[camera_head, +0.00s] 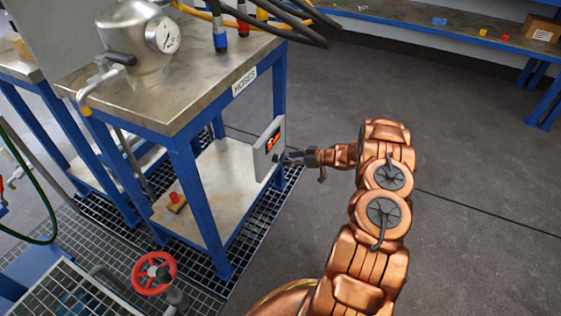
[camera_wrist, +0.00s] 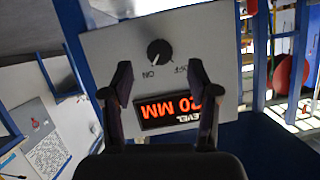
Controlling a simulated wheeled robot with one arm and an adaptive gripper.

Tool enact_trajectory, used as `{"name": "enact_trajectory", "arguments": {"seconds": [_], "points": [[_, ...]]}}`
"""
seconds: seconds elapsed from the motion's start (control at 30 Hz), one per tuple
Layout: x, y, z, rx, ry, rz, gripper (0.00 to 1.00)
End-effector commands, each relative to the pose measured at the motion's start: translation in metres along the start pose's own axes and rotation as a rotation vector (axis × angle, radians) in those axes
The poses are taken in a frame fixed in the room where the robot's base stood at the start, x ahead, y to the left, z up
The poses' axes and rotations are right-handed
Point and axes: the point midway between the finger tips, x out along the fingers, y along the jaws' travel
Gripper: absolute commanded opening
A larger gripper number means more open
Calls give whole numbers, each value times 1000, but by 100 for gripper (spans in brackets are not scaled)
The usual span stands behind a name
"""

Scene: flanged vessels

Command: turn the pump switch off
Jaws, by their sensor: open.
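The pump switch is a round black knob (camera_wrist: 159,51) on a light grey panel (camera_wrist: 215,45). Upside-down ON and OFF marks sit just below the knob in the wrist view. Its pointer is too small to read surely. A lit display (camera_wrist: 168,109) with orange-red characters is lower on the panel. In the head view the panel (camera_head: 264,155) hangs at the blue bench frame's right side. My gripper (camera_wrist: 160,72) is open, its dark fingers apart, left and right of the knob's lower side. It also shows in the head view (camera_head: 291,158), close in front of the panel. Contact cannot be told.
The panel is on a blue-framed bench (camera_head: 190,105) with a metal vessel and gauge (camera_head: 140,38) on top. A red valve wheel (camera_head: 154,272) stands at lower left. The floor (camera_head: 470,200) on the right is clear.

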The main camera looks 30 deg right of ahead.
Motion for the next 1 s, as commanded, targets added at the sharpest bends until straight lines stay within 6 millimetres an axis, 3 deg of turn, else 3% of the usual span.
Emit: {"name": "enact_trajectory", "arguments": {"seconds": [0.3,0.7,1.0], "points": [[40,0,1,0,1,0,60],[47,0,0,1,1,1,60],[47,0,0,1,1,1,30]]}}
